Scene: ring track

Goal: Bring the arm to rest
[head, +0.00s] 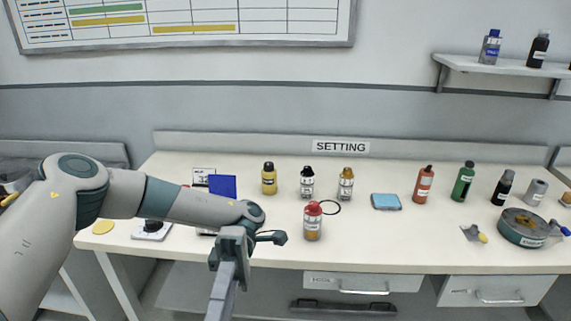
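My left arm reaches in from the left over the front of the bench. Its gripper (224,285) hangs in front of the bench's front edge, left of the red-capped bottle (313,222). The gripper is seen side-on and runs to the bottom of the picture, so I cannot tell if it is open or shut. I see nothing held in it. A thin black ring (330,214) shows beside the top of the red-capped bottle, apart from the gripper. My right arm is not in view.
The white bench (285,180) carries several bottles, a blue sponge (386,201), a scraper (471,233) and a round tin (525,228) at the right. A blue panel (223,186) stands behind my forearm. Drawers (362,283) lie below the front edge.

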